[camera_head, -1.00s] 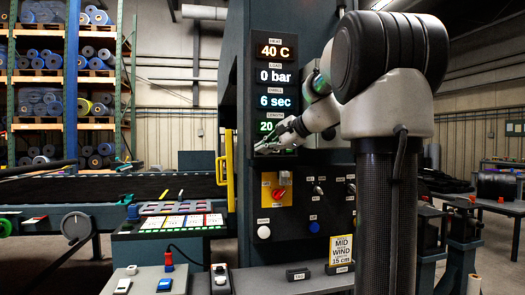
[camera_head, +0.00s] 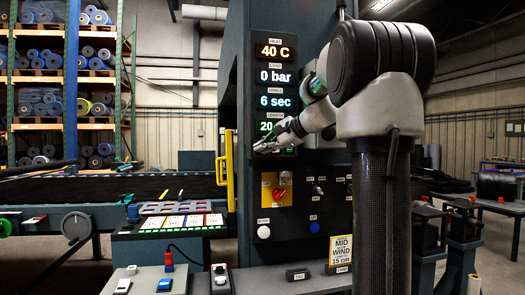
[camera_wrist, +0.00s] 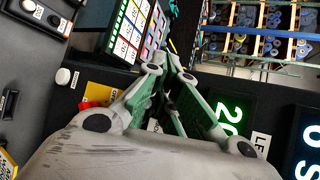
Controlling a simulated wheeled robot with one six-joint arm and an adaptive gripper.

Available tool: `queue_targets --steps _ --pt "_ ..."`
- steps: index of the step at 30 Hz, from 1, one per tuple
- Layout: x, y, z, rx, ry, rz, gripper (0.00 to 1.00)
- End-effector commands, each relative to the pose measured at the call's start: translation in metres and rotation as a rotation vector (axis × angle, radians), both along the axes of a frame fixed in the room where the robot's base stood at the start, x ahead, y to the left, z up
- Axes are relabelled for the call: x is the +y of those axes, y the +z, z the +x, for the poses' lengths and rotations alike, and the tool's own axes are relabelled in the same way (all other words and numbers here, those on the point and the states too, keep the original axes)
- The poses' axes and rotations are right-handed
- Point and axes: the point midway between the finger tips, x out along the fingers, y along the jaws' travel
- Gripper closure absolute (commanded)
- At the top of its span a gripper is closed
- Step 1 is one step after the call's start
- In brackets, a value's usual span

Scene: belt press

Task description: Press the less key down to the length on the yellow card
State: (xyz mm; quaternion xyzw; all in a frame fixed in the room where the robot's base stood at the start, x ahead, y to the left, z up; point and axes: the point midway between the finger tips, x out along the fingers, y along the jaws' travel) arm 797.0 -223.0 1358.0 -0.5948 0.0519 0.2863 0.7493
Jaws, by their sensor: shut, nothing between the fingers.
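The length display (camera_head: 268,127) on the dark press column reads 20 in green; it also shows in the wrist view (camera_wrist: 232,115), partly covered by my gripper. The yellow card (camera_head: 341,250) at the lower right of the press reads "MID WIND 15 cm". My gripper (camera_head: 258,148) is shut and empty, at the press face just below the length display. In the wrist view its fingers (camera_wrist: 170,66) come together in front of the panel. I cannot make out the less key; the area below the display is partly hidden by my gripper.
A yellow handle (camera_head: 225,172) stands just left of my gripper. Below are a red switch on an orange plate (camera_head: 278,191), a white button (camera_head: 264,232) and a blue button (camera_head: 314,227). A lit keypad (camera_head: 185,221) is at the lower left.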

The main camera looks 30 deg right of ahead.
Motion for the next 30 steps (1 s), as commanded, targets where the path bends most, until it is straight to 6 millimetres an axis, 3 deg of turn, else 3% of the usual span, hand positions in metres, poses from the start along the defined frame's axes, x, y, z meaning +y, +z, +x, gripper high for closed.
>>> queue_targets --steps 30 --pt "-0.0023 -0.0002 0.0083 0.001 0.0 0.0 1.0"
